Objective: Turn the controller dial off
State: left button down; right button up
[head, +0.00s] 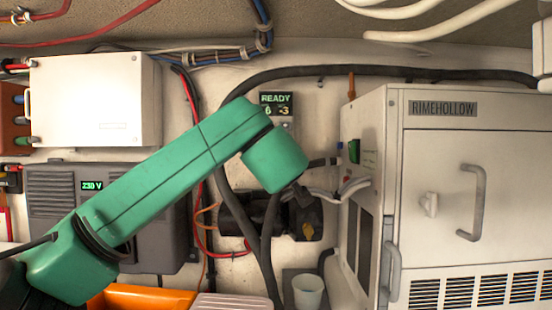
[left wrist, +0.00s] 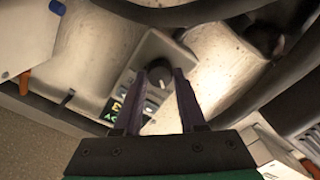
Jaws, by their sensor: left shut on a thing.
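The controller is a small grey wall box whose lit display (head: 276,104) reads READY, with 6 and -3 below, in the head view. In the left wrist view the controller (left wrist: 152,48) shows tilted, with a round dark dial (left wrist: 159,75) on its face. My left gripper (left wrist: 163,79) has its two dark fingers on either side of the dial, shut on it. In the head view my green left arm hides the dial and the gripper. My right gripper is in neither view.
A white cabinet marked RIMEHOLLOW (head: 442,108) stands at the right. A thick black hose (head: 390,70) arcs above the controller. A white box (head: 95,100) and a grey 230 V unit (head: 50,190) are at the left. A cup (head: 308,291) stands low near the centre.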

pick_arm(q)
jog(key=shift+n+b, duration=0.45)
jog(key=shift+n, duration=1.05)
jog(key=shift+c, duration=2.4)
grip_release()
jog(key=shift+w, duration=0.1)
jog(key=s+b, duration=0.7)
jog(key=s, duration=0.7)
jog(key=shift+s, duration=0.3)
